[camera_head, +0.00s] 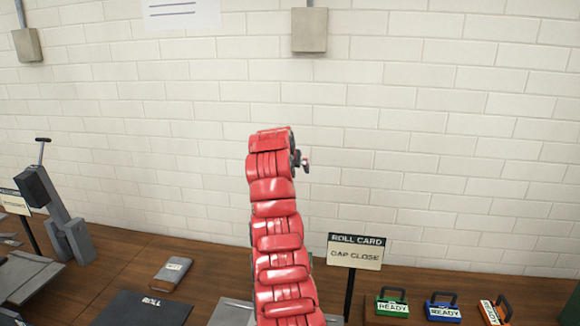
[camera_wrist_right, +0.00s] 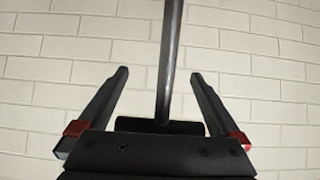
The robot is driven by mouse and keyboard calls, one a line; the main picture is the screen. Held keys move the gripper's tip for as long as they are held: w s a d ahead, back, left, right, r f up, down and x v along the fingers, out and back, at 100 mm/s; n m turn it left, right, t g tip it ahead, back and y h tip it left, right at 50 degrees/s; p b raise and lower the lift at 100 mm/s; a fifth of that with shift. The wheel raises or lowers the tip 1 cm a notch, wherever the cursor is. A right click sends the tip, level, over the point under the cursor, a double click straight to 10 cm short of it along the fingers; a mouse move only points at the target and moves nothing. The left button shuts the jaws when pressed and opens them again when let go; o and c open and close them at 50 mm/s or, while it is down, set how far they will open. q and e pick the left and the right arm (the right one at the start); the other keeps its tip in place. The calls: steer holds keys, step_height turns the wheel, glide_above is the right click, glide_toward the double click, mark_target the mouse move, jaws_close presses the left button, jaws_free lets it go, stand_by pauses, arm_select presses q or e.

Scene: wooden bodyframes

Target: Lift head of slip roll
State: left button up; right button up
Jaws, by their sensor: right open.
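My right gripper (camera_wrist_right: 160,105) is open in the right wrist view, its two dark fingers spread. A dark upright rod (camera_wrist_right: 169,60) runs down between the fingers to a short dark crossbar (camera_wrist_right: 160,126) close to the palm. Whether the fingers touch them cannot be told. In the head view a red segmented arm, which looks like mine, rises through the middle and hides most of what stands behind it. Grey metal (camera_head: 233,312) shows at its lower left; the slip roll's head cannot be made out. My left gripper is not in view.
On the wooden bench stand a roll card (camera_head: 355,251) reading GAP CLOSE, a dark mat (camera_head: 150,308) marked ROLL, and a small grey block (camera_head: 172,273). A grey lever machine (camera_head: 58,215) stands left.

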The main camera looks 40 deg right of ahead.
steer(key=b+v, duration=0.5)
steer(key=v, duration=1.2)
steer(key=shift+s+r, duration=0.1)
steer(key=shift+c, duration=0.2)
